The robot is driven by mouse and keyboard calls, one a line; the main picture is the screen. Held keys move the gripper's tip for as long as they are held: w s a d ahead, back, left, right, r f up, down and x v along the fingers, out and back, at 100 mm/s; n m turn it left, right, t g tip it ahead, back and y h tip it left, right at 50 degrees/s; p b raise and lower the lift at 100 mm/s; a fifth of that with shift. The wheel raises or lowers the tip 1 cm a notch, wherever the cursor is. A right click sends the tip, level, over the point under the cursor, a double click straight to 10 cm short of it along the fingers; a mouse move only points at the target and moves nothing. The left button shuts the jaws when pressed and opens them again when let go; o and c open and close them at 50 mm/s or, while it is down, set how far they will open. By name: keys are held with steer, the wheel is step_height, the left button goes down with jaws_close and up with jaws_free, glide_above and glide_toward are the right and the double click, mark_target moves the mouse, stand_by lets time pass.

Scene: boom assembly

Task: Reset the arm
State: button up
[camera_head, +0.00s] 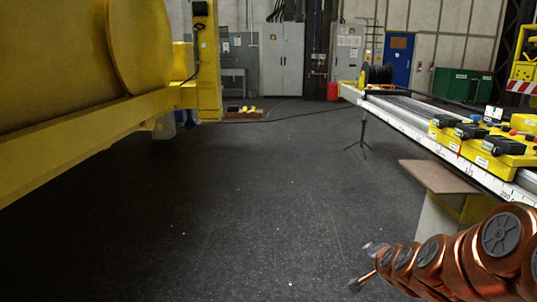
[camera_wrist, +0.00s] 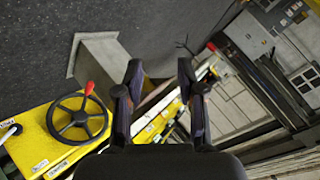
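My copper-coloured arm (camera_head: 465,250) reaches in from the lower right corner of the head view, low over the dark floor beside the workbench. Its far end points left, where my gripper is small and hard to make out. In the wrist view my gripper (camera_wrist: 160,75) has its two dark fingers apart, with nothing held between them. Past the fingers, the bench edge and a pale post (camera_wrist: 100,58) show in the background.
A long bench (camera_head: 420,118) with yellow devices (camera_head: 490,148) runs along the right; a brown board (camera_head: 438,177) juts from it. A handwheel (camera_wrist: 77,117) shows near my fingers. A large yellow structure (camera_head: 70,60) fills the left. The middle floor (camera_head: 240,200) is clear.

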steer(key=s+a+r+n+g+y+p, duration=0.2)
steer(key=s+a+r+n+g+p, duration=0.15)
steer(key=s+a+r+p, duration=0.35)
steer(key=s+a+r+n+g+y+p, duration=0.1)
steer(key=s+a+r+n+g+p, duration=0.25)
steer(key=s, duration=0.55)
steer(key=s+r+n+g+p, duration=0.2)
steer(key=s+r+p, duration=0.2)
steer(key=s, duration=0.7)
steer(key=s+r+n+g+h+p, duration=0.1)
steer(key=s+r+p, duration=0.4)
steer(key=s, duration=0.6)
steer(key=r+n+g, duration=0.1)
steer(key=g, duration=0.1)
steer(key=shift+s+a+r+n+g, duration=0.25)
steer(key=shift+s+r+n+g, duration=0.05)
steer(key=shift+s+r+n, duration=0.1)
steer(key=shift+d, duration=0.1)
